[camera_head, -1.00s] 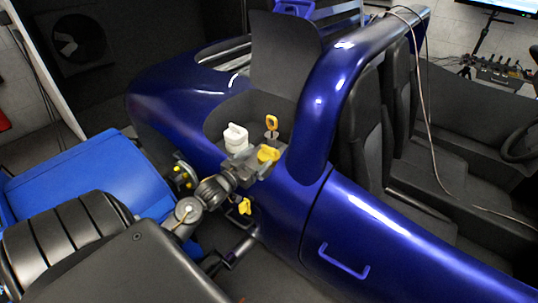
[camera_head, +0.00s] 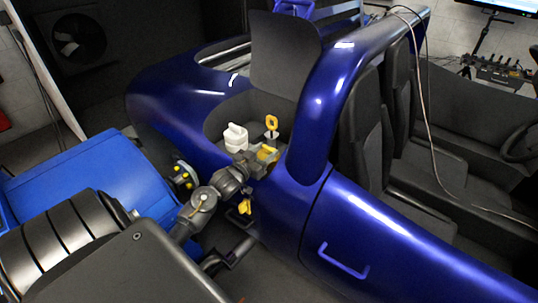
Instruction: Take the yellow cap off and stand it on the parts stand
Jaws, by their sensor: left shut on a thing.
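The yellow cap (camera_head: 268,153) is in the recess of the blue car body, in the middle of the head view. My left gripper (camera_head: 260,158) reaches in from the lower left and is shut on the cap, its fingers hiding part of it. I cannot tell whether the cap is still seated on its neck. I cannot make out a parts stand in this view. My right gripper is not in view.
A white reservoir cap (camera_head: 236,137) and a yellow ring handle (camera_head: 271,122) stand close beside the gripper. Another yellow piece (camera_head: 245,207) shows below it. The blue car body (camera_head: 200,105) surrounds the recess, with a raised dark panel (camera_head: 284,52) behind. A blue housing (camera_head: 95,178) stands at left.

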